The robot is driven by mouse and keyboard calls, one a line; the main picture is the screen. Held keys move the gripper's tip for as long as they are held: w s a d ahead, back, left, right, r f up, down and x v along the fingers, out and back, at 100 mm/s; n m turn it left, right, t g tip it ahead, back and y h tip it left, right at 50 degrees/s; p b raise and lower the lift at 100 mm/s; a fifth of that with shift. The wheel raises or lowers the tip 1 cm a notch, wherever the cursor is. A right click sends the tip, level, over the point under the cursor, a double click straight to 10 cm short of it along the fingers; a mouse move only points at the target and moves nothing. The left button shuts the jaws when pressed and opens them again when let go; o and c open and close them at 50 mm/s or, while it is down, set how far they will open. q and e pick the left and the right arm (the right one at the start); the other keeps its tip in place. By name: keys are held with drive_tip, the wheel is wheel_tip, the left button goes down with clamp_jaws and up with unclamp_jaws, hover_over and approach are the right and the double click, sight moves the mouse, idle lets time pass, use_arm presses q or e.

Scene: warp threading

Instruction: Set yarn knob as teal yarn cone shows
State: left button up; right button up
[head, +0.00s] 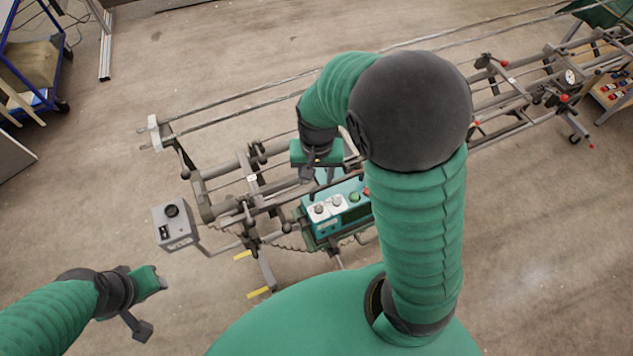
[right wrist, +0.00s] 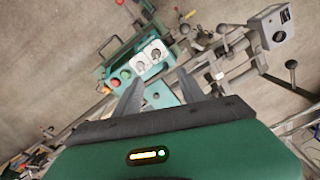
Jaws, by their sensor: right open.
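A teal control box (head: 322,226) sits on the machine's near side. Two small knobs on white plates, the left knob (head: 319,209) and right knob (head: 337,200), are on its top, beside a green button (head: 354,197). The knobs also show in the right wrist view (right wrist: 155,54); their settings are too small to read. My right gripper (head: 318,178) is open and empty just behind the box in the head view; its spread fingers (right wrist: 160,88) point toward the box, apart from the knobs. My left gripper (head: 152,300) is at lower left, away from the machine. I cannot make out a teal yarn cone.
A grey box with a black knob (head: 172,211) stands out at the machine's left end. Long metal rails (head: 240,107) cross behind. A crate of small coloured items (head: 613,88) is at far right. A blue cart (head: 40,80) is at upper left.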

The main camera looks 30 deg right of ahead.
sight(318, 208)
drive_tip(key=f+n, duration=0.3)
drive_tip(key=f, duration=0.3)
drive_tip(key=f+n, duration=0.2)
drive_tip(key=f, duration=0.3)
drive_tip(key=f+n, duration=0.3)
drive_tip(key=f, duration=0.3)
drive_tip(key=shift+s+d+f+n+p, duration=0.1)
drive_tip(key=shift+d+f+n+p, duration=0.2)
drive_tip(key=shift+d+f, duration=0.05)
drive_tip(key=shift+c, duration=0.5)
clamp_jaws()
